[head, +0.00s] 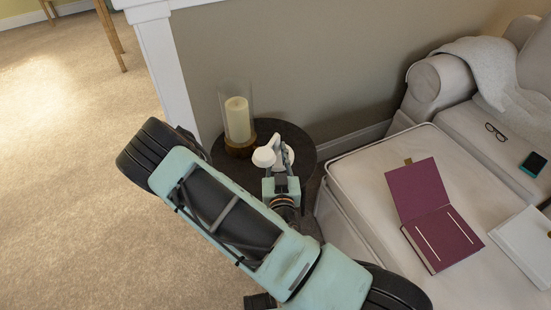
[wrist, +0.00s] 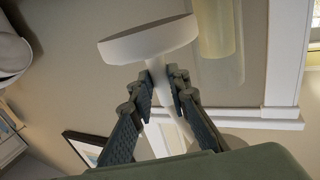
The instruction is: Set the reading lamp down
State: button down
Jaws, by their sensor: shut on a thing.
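The white reading lamp (head: 265,156) is in my gripper (head: 279,162), over the dark round side table (head: 300,141) in the head view. In the wrist view my gripper (wrist: 162,82) is shut around the lamp's thin white stem. A wide white disc of the lamp (wrist: 150,41) shows beyond the fingertips, and a paler rounded part lies partly hidden behind the fingers. My arm covers the near part of the table. I cannot tell whether the lamp touches the tabletop.
A cream candle (head: 238,119) in a glass cylinder on a wooden base stands on the table's left part, close to the lamp. A pale ottoman (head: 345,155) with an open magenta book (head: 431,214) is at the right. The wall (head: 300,60) rises behind the table.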

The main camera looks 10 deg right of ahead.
aim_at(277, 150)
jog(key=w+f, duration=0.2)
jog(key=w+f+b, duration=0.1)
jog(key=w+f, duration=0.1)
jog(key=w+f+b, duration=0.1)
jog(key=w+f, duration=0.1)
jog(key=shift+d, duration=0.4)
jog(key=f, duration=0.1)
jog(key=f+b, duration=0.1)
jog(key=f, duration=0.1)
jog(key=shift+w+f+b, duration=0.25)
jog(key=shift+b, duration=0.1)
jog(key=c, duration=1.8)
grip_release()
jog(key=shift+s+f, duration=0.1)
jog(key=shift+f, duration=0.05)
jog(key=shift+c, duration=0.2)
